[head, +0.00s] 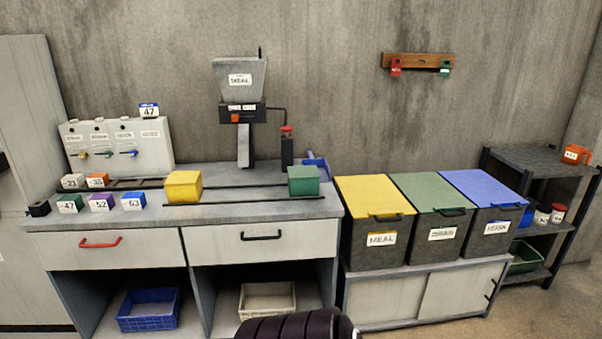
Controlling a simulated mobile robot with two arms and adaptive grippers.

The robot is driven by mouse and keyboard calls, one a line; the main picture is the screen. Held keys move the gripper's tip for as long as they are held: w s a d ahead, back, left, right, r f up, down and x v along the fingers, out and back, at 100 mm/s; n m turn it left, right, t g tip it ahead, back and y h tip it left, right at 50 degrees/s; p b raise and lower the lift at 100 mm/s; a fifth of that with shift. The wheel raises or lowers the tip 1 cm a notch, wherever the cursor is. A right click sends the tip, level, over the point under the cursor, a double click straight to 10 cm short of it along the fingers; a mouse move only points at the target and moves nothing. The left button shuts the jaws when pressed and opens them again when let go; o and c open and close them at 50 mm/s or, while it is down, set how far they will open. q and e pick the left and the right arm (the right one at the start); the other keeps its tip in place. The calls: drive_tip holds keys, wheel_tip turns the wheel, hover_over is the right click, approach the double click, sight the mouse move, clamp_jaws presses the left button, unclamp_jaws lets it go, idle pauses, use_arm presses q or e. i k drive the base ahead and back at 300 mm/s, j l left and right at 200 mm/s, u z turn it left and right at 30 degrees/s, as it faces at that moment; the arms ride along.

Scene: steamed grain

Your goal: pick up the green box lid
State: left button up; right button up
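A green-lidded bin stands in the middle of three bins on the low cabinet at right. Its flat green lid (429,191) is down, with a dark handle at the front edge. A small green box (303,180) sits at the right end of the counter; its top looks closed, and I cannot tell whether that is a separate lid. Neither gripper shows. A dark ribbed shape at the bottom centre seems to be part of me, with no fingertips visible.
A yellow-lidded bin (375,196) and a blue-lidded bin (484,187) flank the green-lidded one. The counter (235,207) holds a yellow box (183,187), a hopper machine (238,83) and several numbered blocks. A dark shelf (535,160) stands at right.

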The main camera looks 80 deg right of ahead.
sight(295, 172)
drive_tip(key=z, duration=2.8)
drive_tip(key=i+l, duration=0.25)
drive_tip(key=i, duration=0.2)
drive_tip(key=i+l+z, duration=0.1)
drive_tip(key=i, duration=0.35)
drive_tip(key=l, duration=0.1)
